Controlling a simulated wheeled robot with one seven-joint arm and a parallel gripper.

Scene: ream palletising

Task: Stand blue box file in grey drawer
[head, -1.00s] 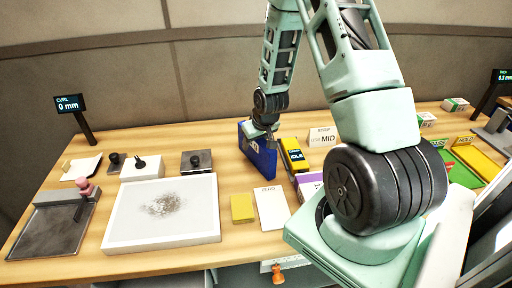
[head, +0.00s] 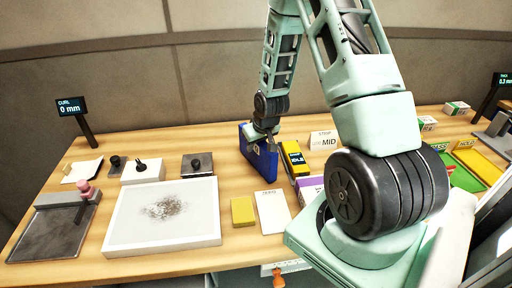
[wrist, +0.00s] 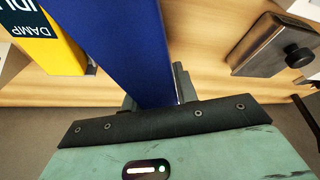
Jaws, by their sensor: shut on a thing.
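The blue box file (head: 262,163) stands upright on the wooden table, near its middle, in the head view. My gripper (head: 262,138) is at its top edge from above, shut on it. In the wrist view the blue box file (wrist: 112,45) runs up from between the two fingers of my gripper (wrist: 157,95), one on each side. Its lower part is hidden there. A grey surface (head: 235,282) shows below the table's front edge, beside an orange knob; I cannot tell whether it is the grey drawer.
A yellow device (head: 293,158) reading IDLE stands just right of the file. A dark block with a knob (head: 197,163) is to its left. In front lie a white tray (head: 120,240), a yellow pad (head: 242,211) and a white card (head: 272,212). Bare table surrounds the file's front.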

